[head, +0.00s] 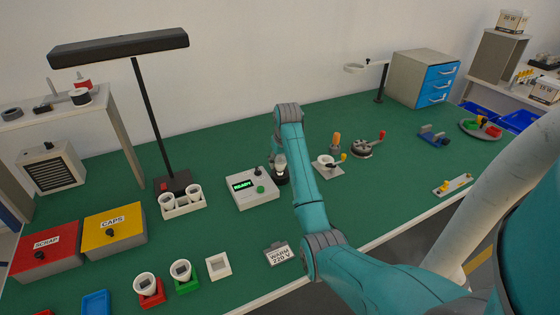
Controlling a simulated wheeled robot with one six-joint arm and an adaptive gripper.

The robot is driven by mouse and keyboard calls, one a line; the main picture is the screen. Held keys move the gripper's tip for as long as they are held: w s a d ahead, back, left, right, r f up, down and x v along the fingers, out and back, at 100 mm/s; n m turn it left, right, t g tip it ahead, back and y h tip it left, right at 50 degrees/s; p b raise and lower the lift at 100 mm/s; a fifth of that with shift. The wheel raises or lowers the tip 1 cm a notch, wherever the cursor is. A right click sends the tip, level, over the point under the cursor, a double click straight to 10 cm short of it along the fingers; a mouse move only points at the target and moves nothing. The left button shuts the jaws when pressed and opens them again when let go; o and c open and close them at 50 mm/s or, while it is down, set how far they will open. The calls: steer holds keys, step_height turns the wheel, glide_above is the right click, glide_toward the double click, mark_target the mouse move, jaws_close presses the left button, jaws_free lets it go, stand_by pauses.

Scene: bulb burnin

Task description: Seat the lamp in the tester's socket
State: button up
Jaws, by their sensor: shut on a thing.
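My gripper (278,154) is partly hidden by my arm and points down above this base. It is shut on a small whitish thing that looks like the lamp (280,164). The lamp is upright right over the base. I cannot tell whether its lower end is in the socket or just above it.
White cups stand in a holder (183,208) left of the tester, below a black desk lamp (150,110). More cups sit on red (151,298) and green (186,284) stands in front. SCRAP (47,252) and CAPS (115,232) bins are left. A small fixture (328,168) stands right of my arm.

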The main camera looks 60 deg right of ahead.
steer(key=shift+f, duration=0.55)
stand_by(0.5)
steer(key=o, duration=1.2)
steer(key=v, duration=0.7)
steer(key=shift+r, duration=0.25)
